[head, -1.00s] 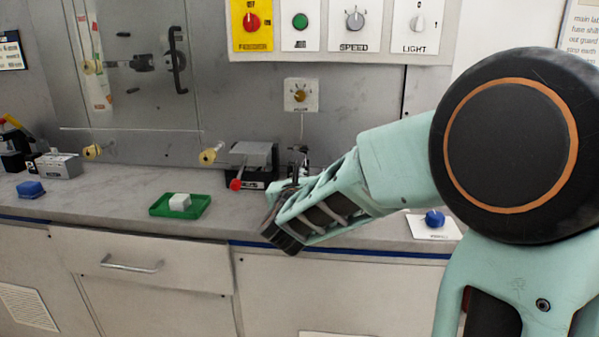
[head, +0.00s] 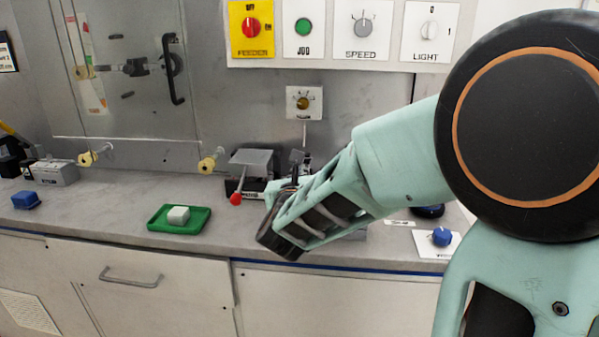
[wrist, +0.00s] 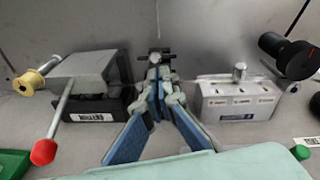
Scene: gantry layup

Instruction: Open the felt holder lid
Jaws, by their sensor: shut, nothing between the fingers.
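A dark box with a grey lid (head: 250,157) and a red-knobbed lever (head: 236,198) stands on the bench, left of my gripper. I take it for the felt holder, but its label is too small to read. In the wrist view its flat grey lid (wrist: 84,72) spans the box top, and the lever and red knob (wrist: 43,151) reach toward the camera. The lid looks tilted in the head view; how far it is raised I cannot tell. My gripper (wrist: 157,70) is shut and empty, to the right of the box and apart from it. My arm partly hides the fingers in the head view.
A grey box with a top knob (wrist: 238,98) stands right of my gripper, with a black cylinder (wrist: 288,57) behind. A green tray (head: 160,222) holds a pale block (head: 178,215). A yellow spool (wrist: 27,83) sits near the lid. The wall is close behind.

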